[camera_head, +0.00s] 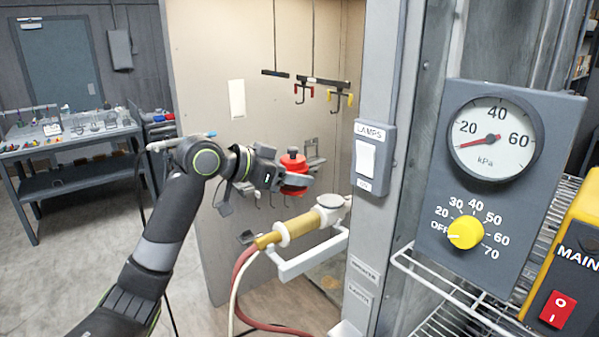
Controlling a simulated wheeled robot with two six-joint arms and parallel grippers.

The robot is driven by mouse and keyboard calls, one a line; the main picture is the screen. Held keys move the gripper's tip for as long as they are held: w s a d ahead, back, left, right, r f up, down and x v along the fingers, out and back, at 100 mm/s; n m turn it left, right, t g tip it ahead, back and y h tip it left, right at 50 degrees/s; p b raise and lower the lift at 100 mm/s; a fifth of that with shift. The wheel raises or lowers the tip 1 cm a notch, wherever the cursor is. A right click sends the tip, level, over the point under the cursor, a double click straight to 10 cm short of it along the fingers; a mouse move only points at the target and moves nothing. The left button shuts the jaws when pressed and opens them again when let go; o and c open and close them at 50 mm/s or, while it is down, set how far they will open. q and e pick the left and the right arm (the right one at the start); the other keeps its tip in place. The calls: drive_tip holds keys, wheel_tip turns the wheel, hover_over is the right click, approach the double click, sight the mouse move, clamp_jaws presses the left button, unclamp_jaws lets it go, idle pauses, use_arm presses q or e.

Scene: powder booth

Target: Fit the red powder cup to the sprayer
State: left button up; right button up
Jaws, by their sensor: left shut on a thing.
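The red powder cup (293,163) is in my left gripper (294,178), which is shut on it and holds it upright in front of the booth opening. The sprayer (300,225) lies below and slightly right of the cup, with a tan body and a round grey-white top fitting (329,202). It rests at a white bracket (308,258). The cup is apart from the sprayer, above and left of the round fitting. My right gripper is not in view.
A grey post with a lamps switch (367,158) stands right of the sprayer. A gauge panel (500,180) with a yellow knob (465,232) and a wire shelf (450,287) fill the right. Hooks (322,88) hang above. A red hose (240,285) hangs below the sprayer.

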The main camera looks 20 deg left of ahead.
use_arm(q)
drive_tip(key=shift+d, duration=0.15)
drive_tip(key=shift+w+d, duration=0.2)
drive_tip(key=shift+w, duration=0.1)
drive_tip(key=shift+b+x, duration=0.35)
drive_tip(key=shift+x, duration=0.45)
drive_tip(key=shift+w+d, duration=0.45)
drive_tip(key=shift+d, duration=0.1)
drive_tip(key=shift+w+d+f+b, duration=0.2)
drive_tip(key=shift+w+d+b, duration=0.4)
drive_tip(key=shift+w+d, duration=0.65)
drive_tip(key=shift+w+d+f, duration=0.2)
drive_tip(key=shift+w+d, duration=0.5)
drive_tip(key=shift+d, duration=0.05)
drive_tip(key=shift+w+d+f+b, duration=0.1)
drive_tip(key=shift+f+b, duration=0.75)
drive_tip(key=shift+f, duration=0.55)
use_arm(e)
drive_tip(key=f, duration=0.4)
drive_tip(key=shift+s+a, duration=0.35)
